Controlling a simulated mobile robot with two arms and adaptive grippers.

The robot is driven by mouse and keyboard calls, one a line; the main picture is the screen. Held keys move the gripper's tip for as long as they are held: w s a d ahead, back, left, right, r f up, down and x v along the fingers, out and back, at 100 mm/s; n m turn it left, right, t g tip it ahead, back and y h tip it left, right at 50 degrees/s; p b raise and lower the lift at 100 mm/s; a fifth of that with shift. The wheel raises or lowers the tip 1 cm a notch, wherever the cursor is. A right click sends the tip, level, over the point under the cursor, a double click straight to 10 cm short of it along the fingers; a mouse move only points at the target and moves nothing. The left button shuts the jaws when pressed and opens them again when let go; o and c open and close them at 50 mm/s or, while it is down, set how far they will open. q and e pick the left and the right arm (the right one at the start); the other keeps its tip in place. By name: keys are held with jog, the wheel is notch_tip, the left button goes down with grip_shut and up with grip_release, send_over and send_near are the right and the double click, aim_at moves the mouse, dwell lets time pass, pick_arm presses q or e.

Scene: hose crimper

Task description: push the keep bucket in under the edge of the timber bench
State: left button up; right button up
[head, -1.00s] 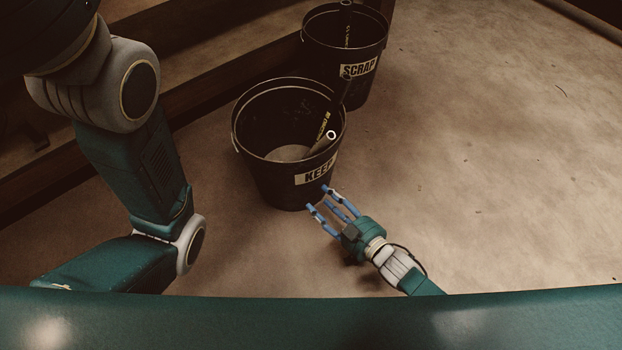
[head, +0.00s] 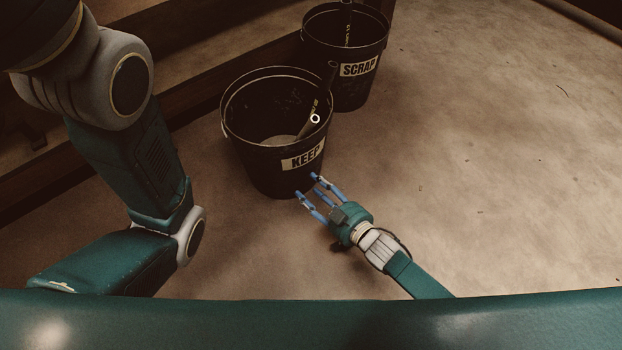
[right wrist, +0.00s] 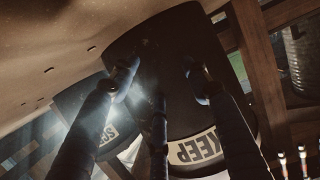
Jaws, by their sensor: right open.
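The keep bucket (head: 270,170) is black with a white KEEP label and stands upright on the floor in the head view. A dark hose piece with a pale ring end (head: 315,118) leans inside it. The timber bench (head: 60,185) runs along the left, its edge close beside the bucket. My right gripper (head: 308,190) is open, its blue fingertips at the bucket's lower front right side; contact cannot be told for sure. In the right wrist view, the bucket (right wrist: 180,105) fills the middle behind the dark fingers. My left arm shows at the left, but its gripper is not in view.
The scrap bucket (head: 345,90), black with a white SCRAP label, stands just behind and right of the keep bucket, with a dark hose piece in it. The floor (head: 480,170) to the right is clear.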

aim_at(304, 179)
jog(key=shift+r+b+x, duration=0.3)
jog(key=shift+b+x, duration=0.15)
jog(key=shift+x, duration=0.85)
jog(key=shift+r+b+x, duration=0.3)
jog(key=shift+b+x, duration=0.15)
jog(key=shift+x, duration=0.8)
jog(key=shift+r+b+x, duration=0.3)
jog(key=shift+b+x, duration=0.15)
jog(key=shift+x, duration=0.85)
jog(key=shift+w+a, duration=0.2)
jog(key=shift+s+d+p, duration=0.35)
jog(key=shift+s+p, duration=0.05)
jog(key=shift+s, duration=0.05)
jog(key=shift+f+p+v, duration=0.2)
jog(key=shift+p+v, duration=0.2)
jog(key=shift+v, duration=0.35)
jog(key=shift+f+p+v, duration=0.15)
jog(key=shift+p+v, duration=0.3)
jog(key=shift+v, duration=0.3)
jog(key=shift+f+p+v, duration=0.2)
jog(key=shift+p+v, duration=0.2)
jog(key=shift+v, duration=0.4)
jog(key=shift+s+d, duration=0.2)
jog(key=shift+s, duration=0.05)
